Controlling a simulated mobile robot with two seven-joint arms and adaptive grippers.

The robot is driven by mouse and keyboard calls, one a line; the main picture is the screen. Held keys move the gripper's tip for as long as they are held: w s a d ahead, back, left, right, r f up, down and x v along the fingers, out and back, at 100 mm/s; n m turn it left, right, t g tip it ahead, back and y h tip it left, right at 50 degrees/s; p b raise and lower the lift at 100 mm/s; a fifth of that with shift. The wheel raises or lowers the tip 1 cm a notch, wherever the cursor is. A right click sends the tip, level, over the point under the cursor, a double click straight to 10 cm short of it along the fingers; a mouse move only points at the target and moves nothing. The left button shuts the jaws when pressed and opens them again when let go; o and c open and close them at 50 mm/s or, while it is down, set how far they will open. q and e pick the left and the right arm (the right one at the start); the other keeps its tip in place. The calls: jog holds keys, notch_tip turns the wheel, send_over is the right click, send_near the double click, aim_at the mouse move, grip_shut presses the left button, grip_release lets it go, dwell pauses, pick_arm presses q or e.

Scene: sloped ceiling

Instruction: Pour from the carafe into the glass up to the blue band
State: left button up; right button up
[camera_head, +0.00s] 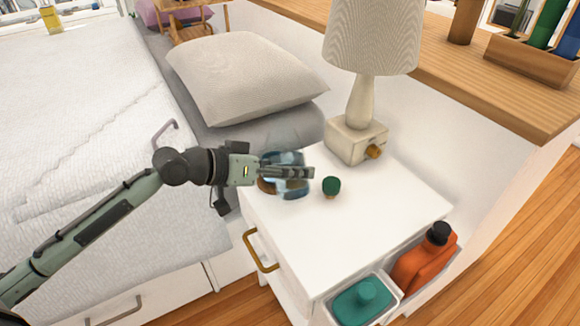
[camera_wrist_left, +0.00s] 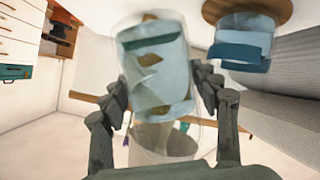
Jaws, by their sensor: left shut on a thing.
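My left gripper (camera_head: 308,172) is shut on the clear carafe (camera_wrist_left: 158,75), held between both fingers over the white nightstand (camera_head: 385,215). In the left wrist view the carafe holds pale bluish liquid; its exact tilt is hard to tell. The glass (camera_wrist_left: 241,50), with a blue band, stands beside the carafe on a round wooden coaster (camera_wrist_left: 272,9). In the head view the gripper covers much of both vessels, and their bluish shapes overlap. I cannot tell the level in the glass. My right gripper is not in view.
A green stopper (camera_head: 331,185) stands on the nightstand right of the gripper. A lamp (camera_head: 358,130) stands behind. An orange bottle (camera_head: 425,260) and a teal-lidded container (camera_head: 362,300) are at the front side. The nightstand's right part is clear. A bed (camera_head: 80,130) lies left.

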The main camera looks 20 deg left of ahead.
pick_arm(q)
jog(key=shift+r, duration=0.1)
jog(key=shift+d+r+m+t+y+p, duration=0.1)
jog(key=shift+r+m+t+y+p, duration=0.2)
jog(key=shift+r+m+p, duration=0.45)
jog(key=shift+r+m+t+p, duration=0.1)
jog(key=shift+m+t+p, duration=0.2)
jog(key=shift+p, duration=0.1)
jog(key=shift+r+m+t+y, duration=0.2)
jog(key=shift+m+t+y, duration=0.2)
jog(key=shift+m+y, duration=0.15)
